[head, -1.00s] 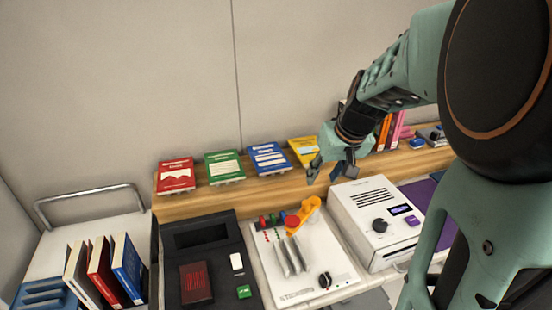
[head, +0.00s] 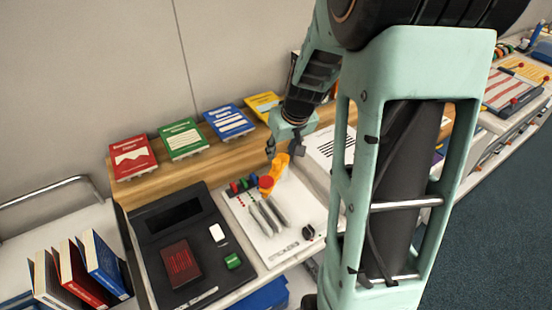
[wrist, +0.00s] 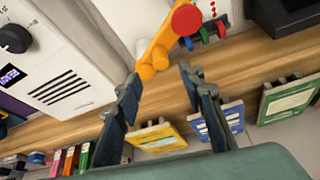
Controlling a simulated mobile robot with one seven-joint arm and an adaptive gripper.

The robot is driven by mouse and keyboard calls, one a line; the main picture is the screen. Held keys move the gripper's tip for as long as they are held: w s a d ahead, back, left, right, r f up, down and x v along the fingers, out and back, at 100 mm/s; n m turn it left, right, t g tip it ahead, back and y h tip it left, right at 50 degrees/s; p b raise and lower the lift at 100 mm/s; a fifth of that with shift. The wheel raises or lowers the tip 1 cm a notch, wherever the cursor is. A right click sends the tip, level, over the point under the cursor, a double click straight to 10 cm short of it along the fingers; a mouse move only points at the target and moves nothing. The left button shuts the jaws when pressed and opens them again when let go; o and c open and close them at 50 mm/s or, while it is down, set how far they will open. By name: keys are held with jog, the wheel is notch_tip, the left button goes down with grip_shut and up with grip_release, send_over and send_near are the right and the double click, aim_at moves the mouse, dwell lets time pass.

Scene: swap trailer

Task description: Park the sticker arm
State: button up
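The sticker arm (head: 279,168) is an orange lever with a red knob (head: 266,182), at the back of a white panel. In the wrist view the orange lever (wrist: 157,48) runs from the red knob (wrist: 186,19) at the top toward my gripper. My gripper (head: 284,149) is just above and behind the lever's far end. In the wrist view my gripper (wrist: 160,74) is open, and the lever's rounded end lies near the left fingertip. I cannot tell whether they touch. Nothing is held between the fingers.
Red, green and blue coloured levers (head: 243,184) stand beside the knob, with grey upright plates (head: 265,216) in front. A white box with a dial (wrist: 62,62) stands close by. Books (head: 230,121) lean along the wooden ledge behind. A black device (head: 190,245) is at left.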

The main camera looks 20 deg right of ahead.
aim_at(277, 162)
jog(key=x, duration=0.7)
jog(key=shift+w+f, duration=0.15)
jog(key=shift+w, duration=0.05)
